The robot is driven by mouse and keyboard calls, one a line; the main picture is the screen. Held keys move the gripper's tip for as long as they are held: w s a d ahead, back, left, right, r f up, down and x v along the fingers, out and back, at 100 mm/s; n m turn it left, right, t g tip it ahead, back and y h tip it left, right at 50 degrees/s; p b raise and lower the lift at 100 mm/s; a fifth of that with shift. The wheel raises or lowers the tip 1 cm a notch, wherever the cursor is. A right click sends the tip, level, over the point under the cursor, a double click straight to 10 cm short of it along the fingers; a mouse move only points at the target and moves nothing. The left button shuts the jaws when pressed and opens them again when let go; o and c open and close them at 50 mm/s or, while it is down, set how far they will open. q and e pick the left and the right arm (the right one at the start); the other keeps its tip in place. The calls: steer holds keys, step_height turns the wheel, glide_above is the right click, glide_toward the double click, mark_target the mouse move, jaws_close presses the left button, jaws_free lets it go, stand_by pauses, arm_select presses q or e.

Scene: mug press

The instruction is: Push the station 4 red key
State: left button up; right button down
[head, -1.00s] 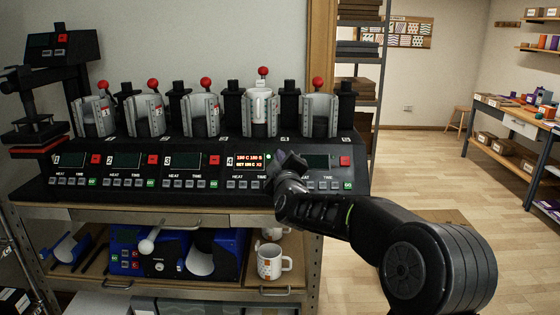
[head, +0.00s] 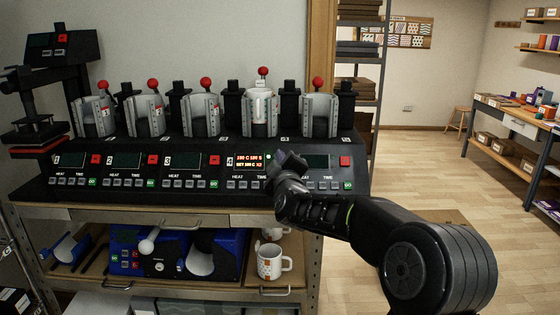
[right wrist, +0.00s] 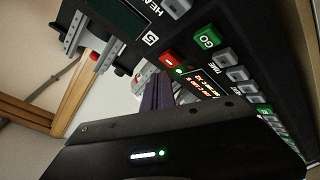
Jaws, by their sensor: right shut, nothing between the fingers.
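Station 4's panel on the black press console (head: 110,195) has a lit display (head: 248,161) with red text and a green light beside it. In the head view my right gripper (head: 276,158) hides the red key of station 4. My right gripper's purple-grey fingers (right wrist: 156,92) are shut and empty, just short of the red key in the picture. I cannot tell whether they touch it. My left gripper is not in view.
Station 5's red key (head: 345,161) is to the right of my gripper; station 3's (head: 214,160) is to the left. A white mug (head: 262,105) sits in the station 4 press. Upright presses with red-knobbed levers line the console's back. Mugs stand on the shelf below.

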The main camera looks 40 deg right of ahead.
steer(key=shift+d+f, duration=0.1)
steer(key=shift+f, duration=0.05)
steer(key=shift+w+d+f, duration=0.15)
steer(key=shift+w+f, duration=0.05)
steer(key=shift+w, duration=0.05)
steer(key=shift+w+d+f+b, duration=0.2)
steer(key=shift+w+f+b, duration=0.1)
steer(key=shift+b, duration=0.05)
stand_by(1.2)
steer(key=shift+r, duration=0.1)
steer(key=shift+s+a+r+p, duration=0.45)
steer(key=shift+s+r+p, duration=0.1)
steer(key=shift+s+p, duration=0.1)
steer(key=shift+r, duration=0.1)
steer(key=s+a+r+p, duration=0.1)
steer(key=s+r+p, duration=0.1)
steer(key=p, duration=0.1)
steer(key=s+a+r+p, duration=0.1)
steer(key=r, duration=0.1)
steer(key=shift+s+a+p, duration=0.2)
steer(key=shift+a+p, duration=0.1)
steer(key=shift+p, duration=0.05)
